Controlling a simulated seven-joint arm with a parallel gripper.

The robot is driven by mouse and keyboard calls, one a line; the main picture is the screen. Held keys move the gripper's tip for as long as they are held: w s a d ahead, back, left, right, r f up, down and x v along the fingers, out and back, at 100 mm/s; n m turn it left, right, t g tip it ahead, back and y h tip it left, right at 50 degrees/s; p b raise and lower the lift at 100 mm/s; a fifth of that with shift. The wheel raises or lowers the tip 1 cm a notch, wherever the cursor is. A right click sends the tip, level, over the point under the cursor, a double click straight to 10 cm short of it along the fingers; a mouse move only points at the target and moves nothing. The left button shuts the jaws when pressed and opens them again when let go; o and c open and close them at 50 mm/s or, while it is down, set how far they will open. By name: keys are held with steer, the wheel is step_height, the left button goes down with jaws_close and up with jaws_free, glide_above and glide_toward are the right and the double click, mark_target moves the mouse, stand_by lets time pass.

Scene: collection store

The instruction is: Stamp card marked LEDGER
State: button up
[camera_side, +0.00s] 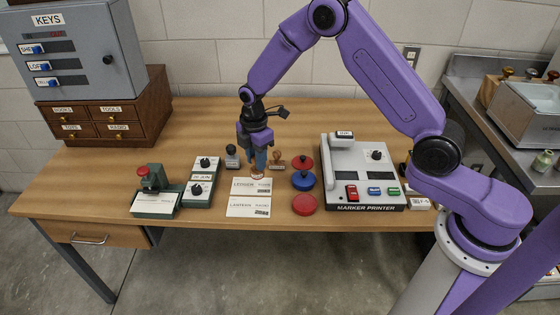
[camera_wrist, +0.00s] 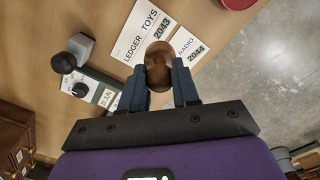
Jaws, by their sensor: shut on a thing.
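My gripper (camera_side: 257,160) is shut on a brown wooden stamp (camera_wrist: 158,68), held between its two blue fingers (camera_wrist: 160,85). In the side view the stamp (camera_side: 257,173) is at the back edge of the card marked LEDGER (camera_side: 240,189). That card lies flat and also shows in the wrist view (camera_wrist: 134,34), reading LEDGER, TOYS, 2043. I cannot tell whether the stamp touches it. A second card (camera_side: 246,209), marked LANTERN, lies in front; it shows partly hidden in the wrist view (camera_wrist: 193,45), reading RADIO, 2044.
A black-handled stamp (camera_side: 232,158) and another wooden stamp (camera_side: 275,162) stand behind. Red (camera_side: 302,162), blue (camera_side: 304,181) and red (camera_side: 305,204) round pads line the right. Beyond is a marker printer (camera_side: 362,185). A dial device (camera_side: 201,181) and green press (camera_side: 155,194) stand left.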

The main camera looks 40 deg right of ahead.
steer(key=shift+w+a+f, duration=0.45)
steer(key=shift+w+f, duration=0.3)
steer(key=shift+f, duration=0.3)
steer(key=shift+w+a+f, duration=0.45)
steer(key=shift+w+f, duration=0.25)
steer(key=shift+f, duration=0.4)
steer(key=shift+w+a+f, duration=0.45)
steer(key=shift+w+f, duration=0.3)
steer(key=shift+f, duration=0.3)
steer(key=shift+f, duration=0.55)
step_height(320, 180, up, 7)
stand_by(0.8)
stand_by(0.6)
